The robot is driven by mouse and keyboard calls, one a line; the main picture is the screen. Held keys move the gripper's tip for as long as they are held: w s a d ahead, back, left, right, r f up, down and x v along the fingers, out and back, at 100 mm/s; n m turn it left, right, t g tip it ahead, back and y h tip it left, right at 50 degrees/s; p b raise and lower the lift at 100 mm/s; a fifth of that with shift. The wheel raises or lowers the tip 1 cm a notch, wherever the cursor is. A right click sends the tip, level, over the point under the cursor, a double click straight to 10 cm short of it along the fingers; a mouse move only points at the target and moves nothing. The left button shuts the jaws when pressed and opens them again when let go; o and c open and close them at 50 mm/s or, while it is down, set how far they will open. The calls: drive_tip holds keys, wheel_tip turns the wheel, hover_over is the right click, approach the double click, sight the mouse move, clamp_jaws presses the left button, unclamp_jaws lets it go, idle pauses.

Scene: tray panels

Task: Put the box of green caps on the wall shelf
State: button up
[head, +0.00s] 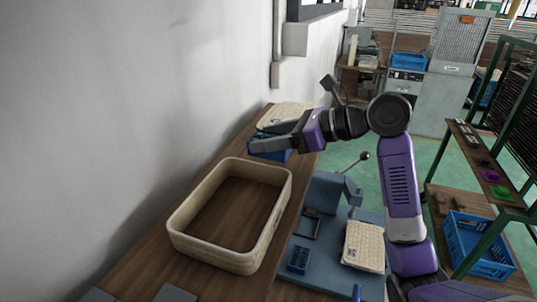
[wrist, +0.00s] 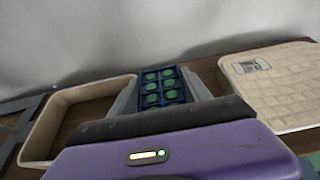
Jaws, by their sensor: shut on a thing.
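My gripper (head: 262,141) is over the far part of the wooden bench, close to the wall. It is shut on a blue box of green caps (wrist: 153,88), whose caps show in rows between the fingers in the wrist view. In the head view the fingers partly cover the blue box (head: 270,154). I cannot tell whether the box touches the bench or hangs just above it. I cannot make out a wall shelf in either view.
An empty cream tray (head: 181,243) stands nearer on the bench (head: 140,276). A cream woven panel (head: 290,114) lies just beyond my gripper. A blue-grey fixture (head: 325,192) with a lever, a small blue box (head: 298,260) and another panel (head: 364,246) are at right.

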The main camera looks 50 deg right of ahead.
sight(268, 155)
drive_tip(key=shift+f, duration=2.3)
drive_tip(key=o, duration=1.5)
drive_tip(key=shift+f, duration=0.1)
drive_tip(key=b+v, duration=0.1)
drive_tip(key=v, duration=1.1)
